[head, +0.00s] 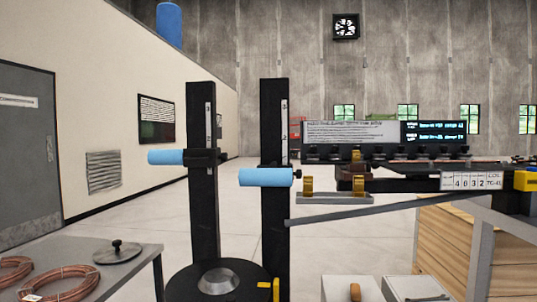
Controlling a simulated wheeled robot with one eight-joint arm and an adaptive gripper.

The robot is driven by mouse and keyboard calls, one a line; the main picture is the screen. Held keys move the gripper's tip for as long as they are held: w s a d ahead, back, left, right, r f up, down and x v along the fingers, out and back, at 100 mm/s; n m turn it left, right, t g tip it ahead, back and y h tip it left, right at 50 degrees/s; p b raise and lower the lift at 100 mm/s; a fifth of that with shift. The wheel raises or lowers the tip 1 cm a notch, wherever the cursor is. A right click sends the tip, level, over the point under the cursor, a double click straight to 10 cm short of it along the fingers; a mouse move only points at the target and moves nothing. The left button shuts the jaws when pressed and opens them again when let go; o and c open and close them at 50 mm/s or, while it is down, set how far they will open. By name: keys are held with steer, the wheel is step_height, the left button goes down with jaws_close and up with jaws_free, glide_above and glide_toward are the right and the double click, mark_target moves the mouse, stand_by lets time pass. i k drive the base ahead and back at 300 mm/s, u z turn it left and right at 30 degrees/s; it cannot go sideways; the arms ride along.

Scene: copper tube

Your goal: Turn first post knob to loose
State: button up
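Two black upright posts stand near the middle of the head view, a left post (196,115) and a right post (270,130), each with a pale scale strip. The left post carries a dark clamp with a blue cylinder (166,157) pointing left and a small dark knob (224,157) on its right. The right post carries a lower blue cylinder (264,177) and a small dark knob (297,173) at its right end. No label shows which post is first, and I cannot tell whether either knob is tight or loose. My gripper is not in view.
A dark round plate (180,289) with a silver cone stands at the posts' feet. A grey table (130,272) with copper coils (68,283) is at lower left. A bench (480,205) with brass rollers (308,187) reaches in from the right. Pale floor lies behind.

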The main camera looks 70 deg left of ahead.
mark_target(224, 157)
steer(key=z, duration=0.05)
steer(key=k, duration=1.5)
steer(key=u, duration=2.4)
steer(key=i, duration=1.2)
steer(key=u, duration=0.05)
